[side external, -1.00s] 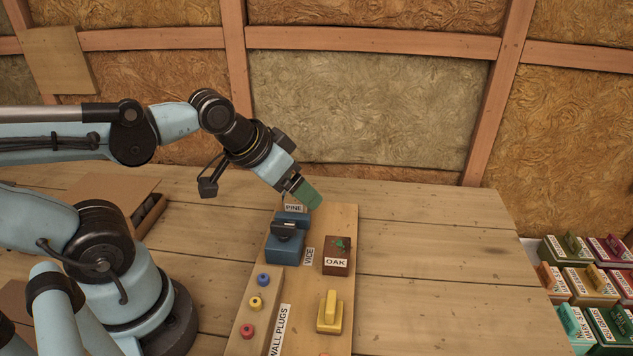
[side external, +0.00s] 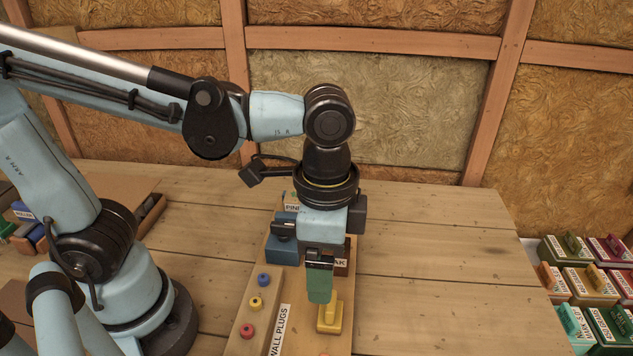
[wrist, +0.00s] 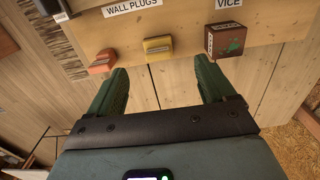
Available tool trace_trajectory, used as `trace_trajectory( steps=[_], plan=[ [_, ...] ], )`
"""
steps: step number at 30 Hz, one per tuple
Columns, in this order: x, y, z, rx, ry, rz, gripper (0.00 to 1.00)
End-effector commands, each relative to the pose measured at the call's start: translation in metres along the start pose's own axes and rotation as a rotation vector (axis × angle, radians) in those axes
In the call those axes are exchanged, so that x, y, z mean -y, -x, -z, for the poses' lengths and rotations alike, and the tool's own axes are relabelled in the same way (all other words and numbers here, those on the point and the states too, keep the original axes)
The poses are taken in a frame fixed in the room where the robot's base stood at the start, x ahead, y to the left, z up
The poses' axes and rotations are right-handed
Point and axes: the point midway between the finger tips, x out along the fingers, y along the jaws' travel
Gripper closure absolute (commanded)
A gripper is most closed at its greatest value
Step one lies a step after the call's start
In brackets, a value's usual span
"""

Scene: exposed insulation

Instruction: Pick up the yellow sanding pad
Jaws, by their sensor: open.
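The yellow sanding pad (side external: 330,325), a block with a raised grip on top, sits on the wooden board near its front right. My green-fingered gripper (side external: 320,301) points down just behind and above it and covers part of it in the side view. In the wrist view the pad (wrist: 158,48) lies ahead, between the lines of the two spread fingers. My gripper (wrist: 161,68) is open with nothing between its fingers, apart from the pad.
An orange block (wrist: 103,62) and a brown block marked OAK (wrist: 226,39) flank the pad. A blue vice (side external: 282,247) and coloured wall plugs (side external: 255,303) are on the board (side external: 345,342). Labelled boxes (side external: 592,275) stand at the right. The table's right half is clear.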

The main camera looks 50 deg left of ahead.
Motion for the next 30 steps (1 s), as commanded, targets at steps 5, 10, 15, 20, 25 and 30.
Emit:
trace_trajectory(
  steps=[5, 10, 15, 20, 25, 30],
  plan=[
    [0.000, -0.024, 0.001, -0.002, 0.002, 0.000, 0.17],
    [0.000, -0.042, 0.001, -0.002, 0.003, 0.000, 0.17],
    [0.000, -0.051, 0.001, -0.003, 0.003, 0.001, 0.17],
    [-0.001, -0.056, 0.003, -0.003, 0.002, 0.001, 0.17],
    [-0.004, -0.072, 0.009, -0.003, 0.002, 0.001, 0.17],
    [-0.005, -0.090, 0.013, -0.003, 0.003, 0.000, 0.17]
  ],
)
